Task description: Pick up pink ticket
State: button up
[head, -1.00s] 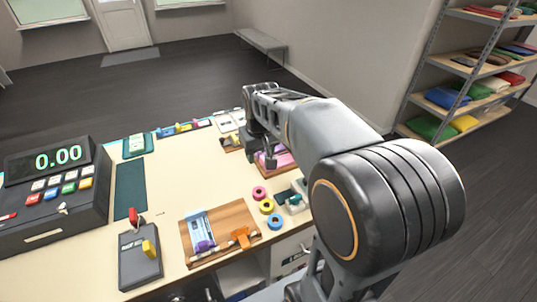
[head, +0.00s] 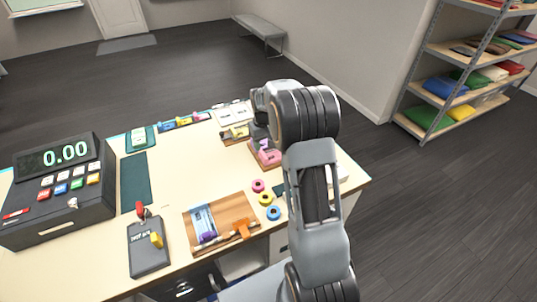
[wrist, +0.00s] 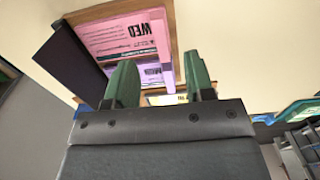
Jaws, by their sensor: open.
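The fingertips appear close to the tickets, but I cannot tell the height. In the head view the pink ticket (head: 269,157) is partly covered by my arm at the right side of the counter.
A wooden board (head: 238,207) with a blue ticket and an orange clip lies at the counter's front. Pink, yellow and blue rings (head: 265,199) lie beside it. A cash register (head: 60,190) and a dark box (head: 148,250) stand at left. The counter's middle (head: 185,165) is clear.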

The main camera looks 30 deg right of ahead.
aim_at(264, 155)
jog(key=shift+f+p, duration=1.1)
jog(key=shift+f, duration=1.95)
grip_shut()
